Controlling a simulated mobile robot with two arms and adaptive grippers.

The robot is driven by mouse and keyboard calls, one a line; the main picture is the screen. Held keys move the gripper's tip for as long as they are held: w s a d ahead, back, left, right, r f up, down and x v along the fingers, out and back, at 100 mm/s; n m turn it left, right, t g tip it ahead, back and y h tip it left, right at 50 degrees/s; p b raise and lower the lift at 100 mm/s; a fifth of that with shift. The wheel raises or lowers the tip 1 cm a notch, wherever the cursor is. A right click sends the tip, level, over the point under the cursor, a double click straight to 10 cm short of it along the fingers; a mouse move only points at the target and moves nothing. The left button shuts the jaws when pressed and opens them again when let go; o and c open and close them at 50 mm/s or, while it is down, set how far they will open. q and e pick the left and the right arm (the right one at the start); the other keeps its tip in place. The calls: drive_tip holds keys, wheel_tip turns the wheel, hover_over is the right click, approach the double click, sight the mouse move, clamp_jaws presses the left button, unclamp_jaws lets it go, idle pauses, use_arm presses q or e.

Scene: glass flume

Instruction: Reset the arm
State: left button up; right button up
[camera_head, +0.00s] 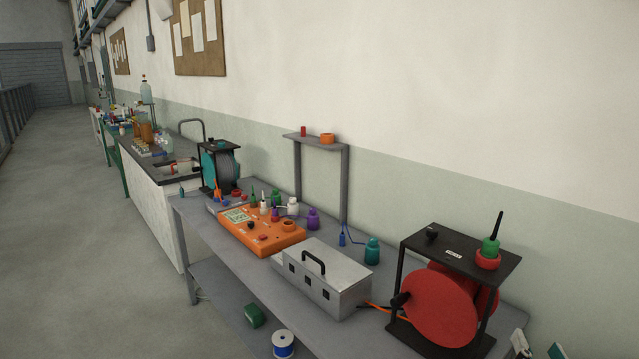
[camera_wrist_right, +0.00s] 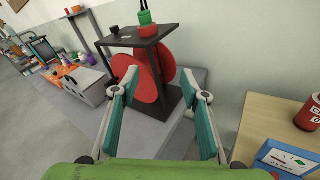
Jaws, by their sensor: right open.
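My right gripper (camera_head: 538,347) shows only by its fingertips at the bottom right of the head view. In the right wrist view my right gripper (camera_wrist_right: 160,80) has its two teal-padded fingers spread apart, with nothing between them. It points toward the red reel (camera_wrist_right: 150,90) in its black stand, which lies beyond the fingertips. In the head view the red reel (camera_head: 440,305) stands on the grey bench to the left of the gripper. My left gripper is not in view.
The grey bench (camera_head: 235,262) carries a metal box (camera_head: 322,277), an orange panel (camera_head: 262,232) and several small bottles. A green bottle in a red ring (camera_head: 488,260) tops the reel stand. A wooden table (camera_wrist_right: 262,112) with a red can (camera_wrist_right: 309,113) and blue-framed card (camera_wrist_right: 285,158) is right.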

drive_tip(key=s+a+f+m+g, duration=0.2)
drive_tip(key=s+f+m+g, duration=0.25)
drive_tip(key=f+m, duration=0.4)
drive_tip(key=s+a+f+m+g, duration=0.1)
drive_tip(key=s+f+m+g, duration=0.3)
drive_tip(key=f+m, duration=0.5)
drive_tip(key=s+a+f+m+g+y, duration=0.45)
drive_tip(key=s+a+f+m, duration=0.5)
drive_tip(key=s+a, duration=0.3)
wheel_tip(320, 180, down, 26)
drive_tip(key=s+g, duration=0.1)
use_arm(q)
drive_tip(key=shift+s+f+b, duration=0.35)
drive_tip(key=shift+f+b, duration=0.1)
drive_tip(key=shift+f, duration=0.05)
use_arm(e)
drive_tip(key=s+d+f+g, duration=0.1)
drive_tip(key=s+d+f, duration=0.1)
drive_tip(key=s+f, duration=1.5)
drive_tip(key=shift+s+d+f, duration=0.2)
drive_tip(key=shift+s+d, duration=0.15)
